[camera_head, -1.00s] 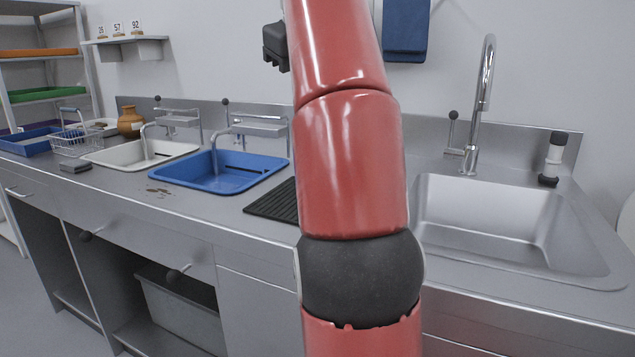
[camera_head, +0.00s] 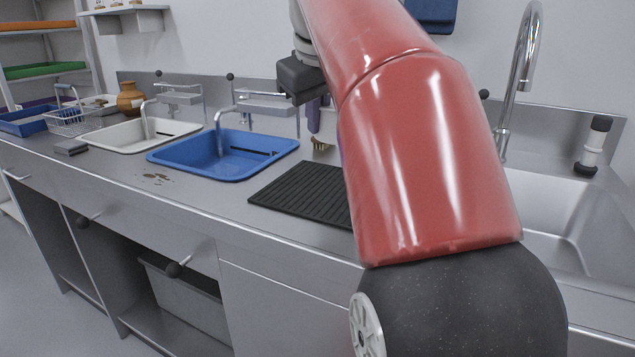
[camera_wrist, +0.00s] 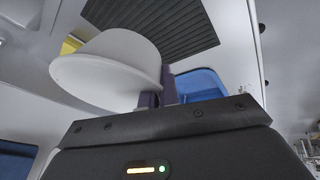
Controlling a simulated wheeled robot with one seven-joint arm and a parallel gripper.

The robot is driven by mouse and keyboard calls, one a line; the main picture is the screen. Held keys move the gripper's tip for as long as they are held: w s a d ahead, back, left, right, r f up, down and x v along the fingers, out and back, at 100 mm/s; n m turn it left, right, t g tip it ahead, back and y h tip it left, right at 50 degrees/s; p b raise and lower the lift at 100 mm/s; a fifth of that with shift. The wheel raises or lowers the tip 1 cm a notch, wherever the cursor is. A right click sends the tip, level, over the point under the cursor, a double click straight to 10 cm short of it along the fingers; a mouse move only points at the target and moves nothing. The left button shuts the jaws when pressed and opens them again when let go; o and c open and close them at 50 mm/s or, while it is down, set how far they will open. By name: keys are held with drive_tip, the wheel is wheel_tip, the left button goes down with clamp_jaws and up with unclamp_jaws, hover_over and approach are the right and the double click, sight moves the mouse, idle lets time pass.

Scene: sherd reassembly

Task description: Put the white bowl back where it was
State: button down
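The white bowl (camera_wrist: 105,65) shows large in the wrist view, tilted, with its rim at the purple fingers of my gripper (camera_wrist: 158,92). The fingers appear closed on the rim, and the bowl is held clear of the counter. In the head view my gripper (camera_head: 316,118) points down behind the black ribbed mat, partly hidden by my red arm. The bowl is mostly or wholly hidden there behind the arm.
The black ribbed mat (camera_head: 302,193) lies bare on the steel counter (camera_head: 215,205). Left of it are a blue basin (camera_head: 180,160), a white basin (camera_head: 125,133), a wire basket (camera_head: 68,122) and a brown jar (camera_head: 130,99). A steel sink (camera_head: 545,205) with a tall tap (camera_head: 522,70) is at right.

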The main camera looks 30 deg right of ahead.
wheel_tip(320, 180, down, 11)
drive_tip(key=b, duration=0.3)
drive_tip(key=shift+f, duration=0.2)
drive_tip(key=c, duration=2.1)
unclamp_jaws()
drive_tip(key=o, duration=0.4)
drive_tip(key=p+v, duration=0.2)
drive_tip(key=v, duration=1)
